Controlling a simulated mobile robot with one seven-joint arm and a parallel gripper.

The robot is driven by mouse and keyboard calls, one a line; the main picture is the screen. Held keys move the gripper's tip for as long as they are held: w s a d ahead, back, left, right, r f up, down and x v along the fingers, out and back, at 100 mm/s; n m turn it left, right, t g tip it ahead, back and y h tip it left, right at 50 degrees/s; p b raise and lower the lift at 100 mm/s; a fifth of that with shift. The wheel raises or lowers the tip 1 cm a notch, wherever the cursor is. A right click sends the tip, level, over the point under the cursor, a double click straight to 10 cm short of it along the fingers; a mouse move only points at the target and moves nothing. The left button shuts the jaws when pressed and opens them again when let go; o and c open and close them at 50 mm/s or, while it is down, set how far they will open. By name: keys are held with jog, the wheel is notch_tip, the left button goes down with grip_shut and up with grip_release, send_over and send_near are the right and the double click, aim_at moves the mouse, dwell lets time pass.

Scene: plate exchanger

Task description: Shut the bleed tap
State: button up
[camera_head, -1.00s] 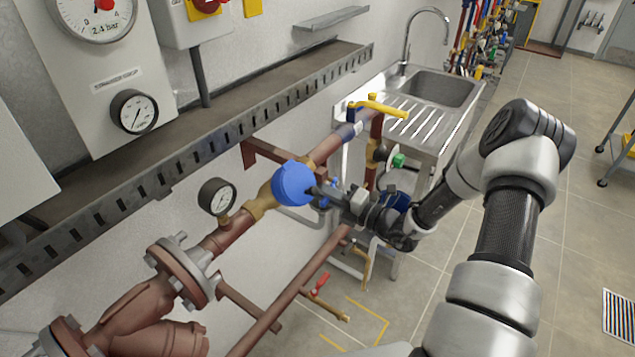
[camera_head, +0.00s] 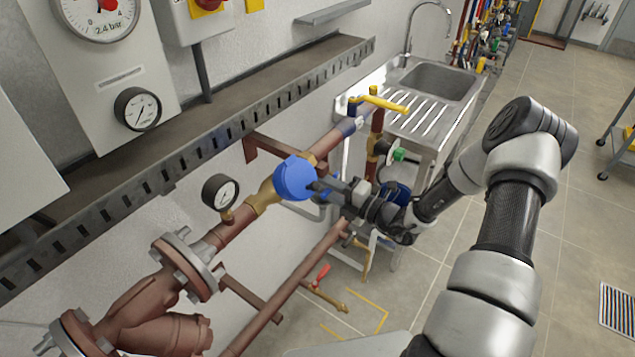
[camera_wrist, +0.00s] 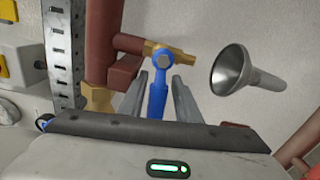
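A small brass tap (camera_wrist: 178,57) with a blue lever (camera_wrist: 157,95) sticks out from a brown pipe in the wrist view; I take it for the bleed tap. The lever points toward my gripper. My gripper (camera_wrist: 161,78) has one finger on each side of the lever, with narrow gaps showing, so it looks open around it. In the head view my gripper (camera_head: 318,188) is just right of a round blue cap (camera_head: 294,178) on the pipe. The tap is mostly hidden there.
A metal funnel (camera_wrist: 233,70) is close right of the fingers in the wrist view. A yellow-lever valve (camera_head: 380,103), a red-lever tap (camera_head: 320,275) and a pressure gauge (camera_head: 220,191) are nearby. A sink (camera_head: 440,82) stands behind.

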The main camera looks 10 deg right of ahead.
jog(key=shift+r, duration=0.3)
